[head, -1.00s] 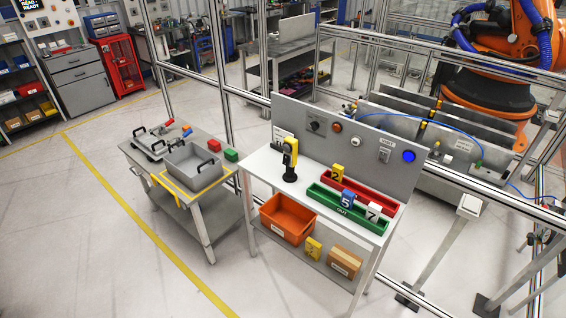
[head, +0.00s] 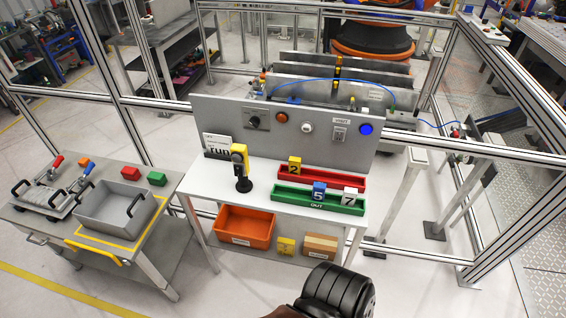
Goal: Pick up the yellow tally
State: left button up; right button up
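A yellow tally (head: 294,166) marked 2 stands upright at the left part of the red tray (head: 340,181) on the white workbench. A blue tally (head: 319,191) marked 5 and a white tally (head: 349,197) marked 7 stand in the green tray (head: 292,197), labelled OUT, in front of the red one. Another small yellow piece (head: 286,246) is on the shelf below; its marking is too small to read. Neither of my grippers can be made out in the head view.
A yellow and black device (head: 240,168) stands on the bench, left of the trays. The back panel (head: 275,145) carries knobs and buttons. An orange bin (head: 245,227) and a cardboard box (head: 320,245) sit below. A cart with a grey bin (head: 116,207) stands at left.

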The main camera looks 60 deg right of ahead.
aim_at(295, 163)
jog(key=z, duration=0.45)
jog(key=i, duration=0.8)
jog(key=z, duration=0.75)
